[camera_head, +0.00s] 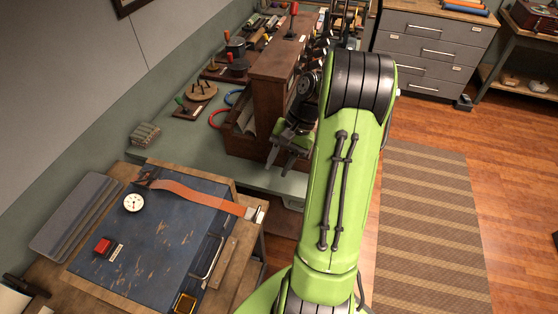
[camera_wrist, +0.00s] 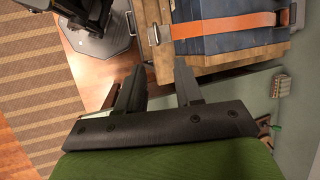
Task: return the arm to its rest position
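My green arm reaches forward from the bottom of the head view and bends down at its dark far joint. My gripper (camera_head: 280,158) hangs in front of the wooden cabinet, over the edge of the grey-green counter, partly behind my arm. In the wrist view, the two dark fingers of my gripper (camera_wrist: 158,75) stand apart with nothing between them. I cannot tell how far the gripper is from the counter edge.
A blue case (camera_head: 160,235) with an orange strap (camera_head: 200,197) lies on a wooden table at left. The wooden cabinet (camera_head: 275,85) and several tools stand on the counter (camera_head: 185,140). A striped rug (camera_head: 425,230) covers open floor at right. Grey drawers (camera_head: 430,45) stand behind.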

